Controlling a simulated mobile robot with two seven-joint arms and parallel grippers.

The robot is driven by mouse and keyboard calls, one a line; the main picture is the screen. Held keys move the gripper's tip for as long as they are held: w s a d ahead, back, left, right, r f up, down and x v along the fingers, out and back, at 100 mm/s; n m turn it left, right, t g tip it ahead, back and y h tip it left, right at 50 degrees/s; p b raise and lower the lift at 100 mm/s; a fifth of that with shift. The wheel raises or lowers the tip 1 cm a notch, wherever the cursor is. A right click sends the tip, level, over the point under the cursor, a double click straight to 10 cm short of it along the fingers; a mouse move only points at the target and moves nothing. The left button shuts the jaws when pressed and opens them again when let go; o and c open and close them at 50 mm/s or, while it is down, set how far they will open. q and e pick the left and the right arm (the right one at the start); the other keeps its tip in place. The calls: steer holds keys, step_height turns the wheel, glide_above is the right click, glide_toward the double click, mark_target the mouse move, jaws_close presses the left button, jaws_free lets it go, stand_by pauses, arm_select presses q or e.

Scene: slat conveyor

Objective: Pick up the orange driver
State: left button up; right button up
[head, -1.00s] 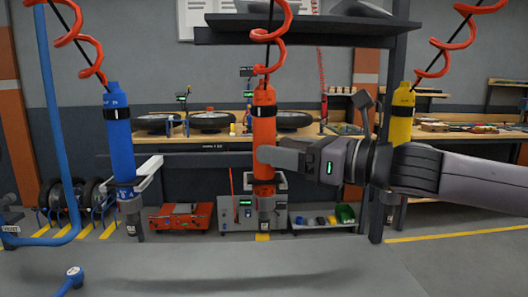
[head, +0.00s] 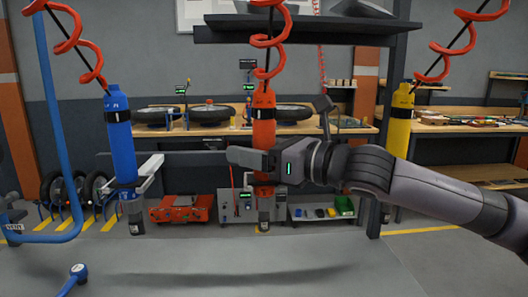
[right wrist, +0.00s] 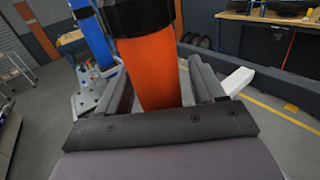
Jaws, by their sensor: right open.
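The orange driver (head: 264,122) hangs upright from a red coiled hose in the middle of the head view. It has a dark band near its top, and its lower body is partly hidden by my gripper. My right gripper (head: 248,165) reaches in from the right at the driver's lower half. In the right wrist view the orange driver (right wrist: 158,72) stands between the two spread fingers of my right gripper (right wrist: 160,88). The jaws are open around it, with a gap on at least the right side. My left gripper is not in view.
A blue driver (head: 121,145) hangs at left beside a blue pipe frame (head: 55,120). A yellow driver (head: 399,125) hangs at right, partly behind my right arm. A dark shelf (head: 300,28) and post stand close above and behind. A workbench (head: 220,130) with wheels is at the back.

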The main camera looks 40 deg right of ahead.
jaws_close()
steer(key=shift+r, duration=0.1)
steer(key=shift+r, duration=0.15)
